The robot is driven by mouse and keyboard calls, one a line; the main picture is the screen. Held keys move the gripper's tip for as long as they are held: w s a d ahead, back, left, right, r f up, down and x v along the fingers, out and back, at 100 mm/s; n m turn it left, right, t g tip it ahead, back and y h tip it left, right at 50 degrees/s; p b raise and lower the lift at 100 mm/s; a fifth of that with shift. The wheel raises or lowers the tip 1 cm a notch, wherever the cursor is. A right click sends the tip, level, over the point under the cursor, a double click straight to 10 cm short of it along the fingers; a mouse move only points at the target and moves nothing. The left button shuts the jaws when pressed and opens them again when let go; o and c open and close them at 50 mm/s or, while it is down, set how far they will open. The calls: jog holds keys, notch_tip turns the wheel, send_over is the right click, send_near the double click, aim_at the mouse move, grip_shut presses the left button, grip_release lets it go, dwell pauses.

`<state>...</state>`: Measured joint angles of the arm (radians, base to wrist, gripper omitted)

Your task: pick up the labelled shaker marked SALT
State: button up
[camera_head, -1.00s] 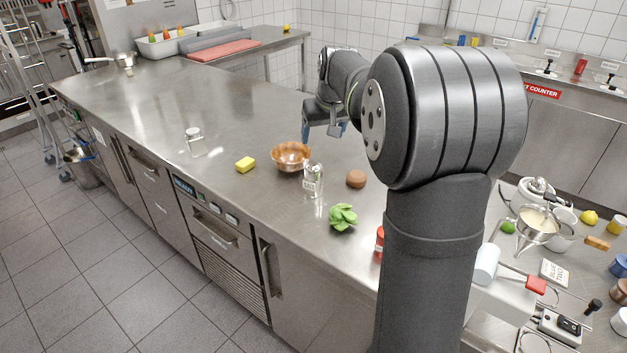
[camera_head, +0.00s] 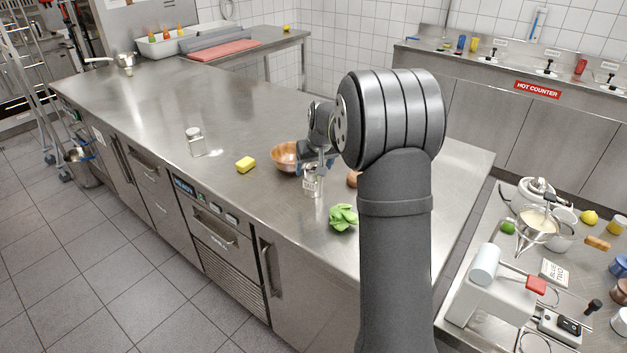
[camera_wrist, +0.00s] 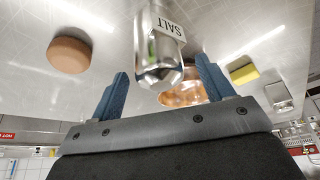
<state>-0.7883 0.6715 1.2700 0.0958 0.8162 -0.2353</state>
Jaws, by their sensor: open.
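The SALT shaker (camera_head: 311,182) stands upright on the steel counter, in front of the copper bowl. In the wrist view the shaker (camera_wrist: 159,48) shows its SALT label upside down, and its metal cap points towards my gripper. My gripper (camera_wrist: 163,82) is open, with one blue finger on each side of the shaker's cap end; I cannot tell whether they touch it. In the head view my gripper (camera_head: 318,160) is just above the shaker and partly hides its top.
The copper bowl (camera_head: 285,157) is close behind the shaker. A brown round item (camera_head: 352,179) and green leaves (camera_head: 343,217) are close on the right. A yellow sponge (camera_head: 245,164) and a second shaker (camera_head: 195,142) stand left.

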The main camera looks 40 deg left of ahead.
jog(key=shift+w+a+f, duration=0.15)
jog(key=shift+a+f, duration=0.1)
jog(key=shift+f, duration=0.35)
jog(key=c, duration=1.2)
jog(key=shift+o, duration=0.2)
jog(key=shift+r, duration=0.1)
